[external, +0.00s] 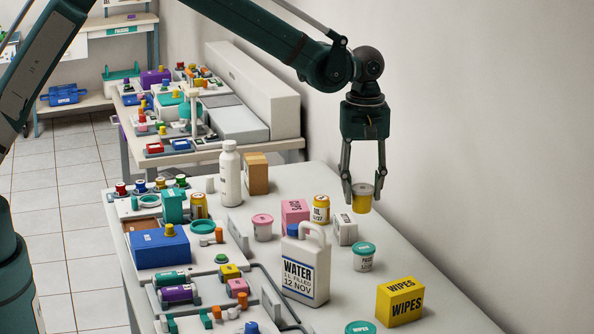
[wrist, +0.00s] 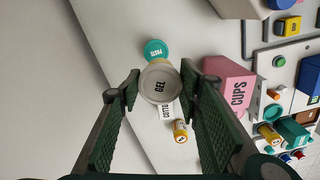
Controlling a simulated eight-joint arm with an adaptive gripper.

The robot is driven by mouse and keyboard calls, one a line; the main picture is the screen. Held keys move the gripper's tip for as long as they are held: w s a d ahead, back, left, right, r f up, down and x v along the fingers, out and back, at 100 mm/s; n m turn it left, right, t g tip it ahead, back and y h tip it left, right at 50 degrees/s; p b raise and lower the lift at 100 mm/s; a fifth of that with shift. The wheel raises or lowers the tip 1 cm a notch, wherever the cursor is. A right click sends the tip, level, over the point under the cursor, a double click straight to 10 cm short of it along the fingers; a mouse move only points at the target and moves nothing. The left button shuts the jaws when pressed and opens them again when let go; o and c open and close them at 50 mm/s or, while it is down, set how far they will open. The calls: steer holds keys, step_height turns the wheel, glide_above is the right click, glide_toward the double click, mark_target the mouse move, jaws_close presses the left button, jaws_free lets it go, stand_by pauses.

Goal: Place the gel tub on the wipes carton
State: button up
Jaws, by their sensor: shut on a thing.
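The gel tub, a small yellow tub (external: 362,203) with a grey lid, is held between the fingertips of my gripper (external: 361,190) in the external view. It is upright and raised above the table. In the wrist view, the lid of the gel tub (wrist: 159,83) reads GEL and sits between the two fingers of my gripper (wrist: 160,78). The wipes carton (external: 400,303) is a yellow box marked WIPES at the front right of the table. It stands apart from the tub, lower and nearer the camera. I cannot make it out in the wrist view.
A teal-lidded paste tub (external: 363,257) stands between tub and carton. A white water jug (external: 306,268), a pink box (external: 295,215), a white cotton box (external: 345,229) and a yellow can (external: 321,210) stand nearby. Another teal lid (external: 360,328) shows at the front edge. A wall is behind.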

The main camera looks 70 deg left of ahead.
steer(key=s+d+r+m+p, duration=0.1)
steer(key=d+r+m+p, duration=0.1)
steer(key=d, duration=2.3)
steer(key=shift+s+r+m, duration=0.2)
steer(key=shift+r+m, duration=0.5)
steer(key=shift+f, duration=0.15)
glide_toward(401, 286)
steer(key=shift+f, duration=0.1)
steer(key=shift+f, duration=1.8)
steer(key=shift+f, duration=0.2)
steer(key=o, duration=0.8)
steer(key=shift+c, duration=0.2)
steer(key=shift+o, duration=0.6)
